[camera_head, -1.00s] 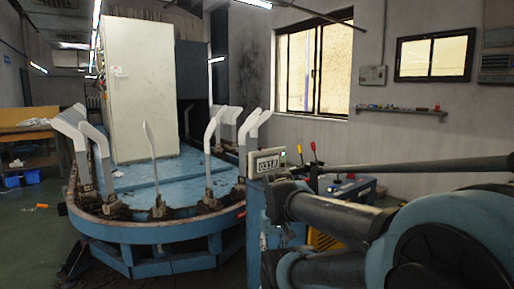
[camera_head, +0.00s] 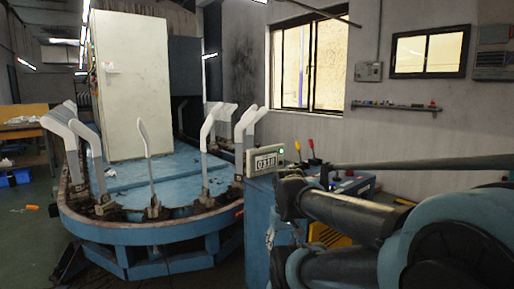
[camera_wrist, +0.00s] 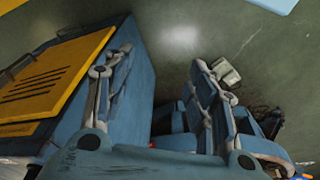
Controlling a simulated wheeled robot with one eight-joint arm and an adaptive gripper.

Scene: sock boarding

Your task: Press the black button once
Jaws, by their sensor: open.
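I cannot make out the black button in either view. A small control box (camera_head: 265,161) with a numeric display and a green light stands at the machine's near right edge in the head view. My gripper (camera_wrist: 162,58) is open and empty in the wrist view, its two fingers apart above the floor. A blue cabinet side is to the left of the fingers. In the head view my arm fills the lower right and hides part of the area behind it; I cannot clearly pick out the fingers there.
The blue oval machine (camera_head: 150,232) with upright white boards (camera_head: 144,150) fills the left. A tall pale cabinet (camera_head: 130,85) stands on it. Levers with yellow and red knobs (camera_head: 311,144) rise behind the control box. A yellow slotted panel (camera_wrist: 55,82) is close to the left finger.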

